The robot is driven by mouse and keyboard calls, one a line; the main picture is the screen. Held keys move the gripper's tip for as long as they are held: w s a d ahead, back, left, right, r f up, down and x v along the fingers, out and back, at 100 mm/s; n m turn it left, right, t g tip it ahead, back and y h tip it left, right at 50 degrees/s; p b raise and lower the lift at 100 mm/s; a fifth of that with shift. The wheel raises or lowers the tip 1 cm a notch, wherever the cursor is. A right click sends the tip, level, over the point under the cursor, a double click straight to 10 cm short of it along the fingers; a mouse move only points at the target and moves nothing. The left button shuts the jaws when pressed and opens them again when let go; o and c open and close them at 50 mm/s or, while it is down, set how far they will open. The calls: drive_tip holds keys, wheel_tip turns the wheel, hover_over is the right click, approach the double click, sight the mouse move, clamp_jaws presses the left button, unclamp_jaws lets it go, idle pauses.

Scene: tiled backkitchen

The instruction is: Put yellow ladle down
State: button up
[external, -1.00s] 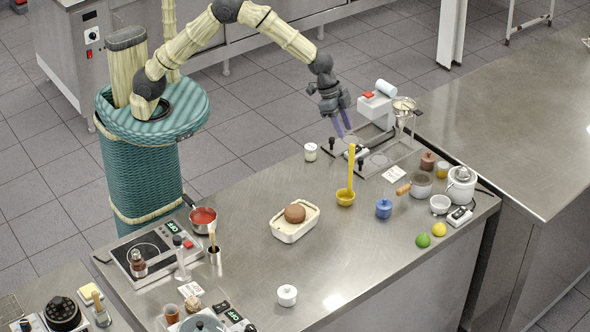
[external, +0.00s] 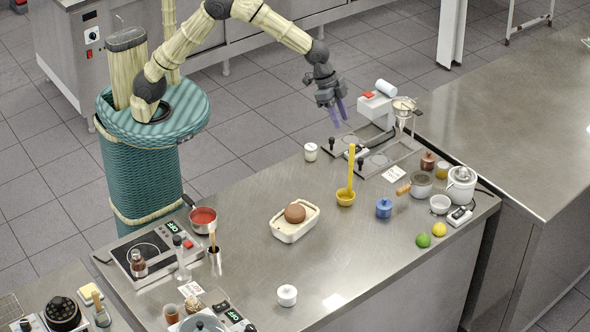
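The yellow ladle (external: 350,172) stands upright on the steel counter, its bowl (external: 345,198) resting on the surface and its handle pointing up. My gripper (external: 338,112) is above and slightly left of the top of the handle, apart from it. Its two purple-tinted fingers are spread with a gap between them, and nothing shows between them.
A metal rack (external: 375,158) stands just right of the ladle. A small white jar (external: 311,152) is to its left, a blue pot (external: 384,208) to its right. A white dish (external: 288,232) with a brown ball (external: 295,213) is front-left.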

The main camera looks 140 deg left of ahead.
drive_tip(key=s+d+m+h, duration=0.1)
drive_tip(key=s+d+m, duration=0.15)
drive_tip(key=d, duration=1.95)
drive_tip(key=s+d+f+m+g, duration=0.1)
drive_tip(key=s+d+f+m, duration=0.1)
drive_tip(key=s+d, duration=1.4)
drive_tip(key=shift+s+f+g+h, duration=0.25)
drive_tip(key=shift+g+h, duration=0.05)
drive_tip(key=shift+h, duration=0.1)
